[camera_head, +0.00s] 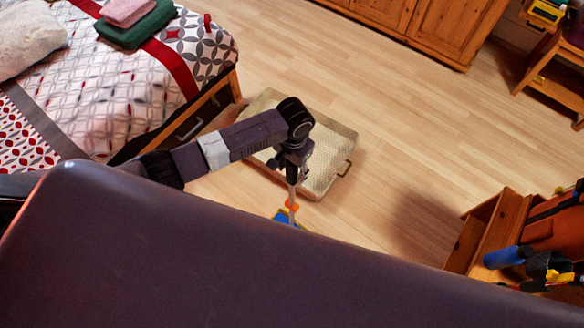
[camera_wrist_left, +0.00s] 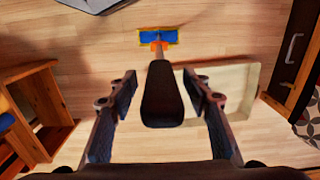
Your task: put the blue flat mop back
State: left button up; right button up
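The blue flat mop (camera_head: 279,216) shows in the head view below my left gripper; its blue head is partly hidden by my own dark body. In the left wrist view the mop's blue head (camera_wrist_left: 158,37) has yellow edges and an orange joint, and lies toward the floor. Its dark handle grip (camera_wrist_left: 162,95) points up toward the camera. My left gripper (camera_head: 292,160) is over the mop. In the left wrist view its fingers (camera_wrist_left: 160,80) stand on either side of the grip, with a visible gap on each side. My right gripper is not in view.
A shallow beige tray (camera_head: 342,146) lies on the floor beside the mop. A wooden rack (camera_head: 468,243) with several tool handles (camera_head: 509,257) stands at the right. The bed (camera_head: 222,85) is at the upper left, a wooden cabinet (camera_head: 440,30) at the back.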

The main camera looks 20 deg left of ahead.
pick_arm(q)
jog(key=shift+r, duration=0.15)
jog(key=shift+r, duration=0.25)
jog(key=r, duration=1.2)
jog(key=shift+d+r, duration=0.2)
jog(key=shift+r, duration=0.2)
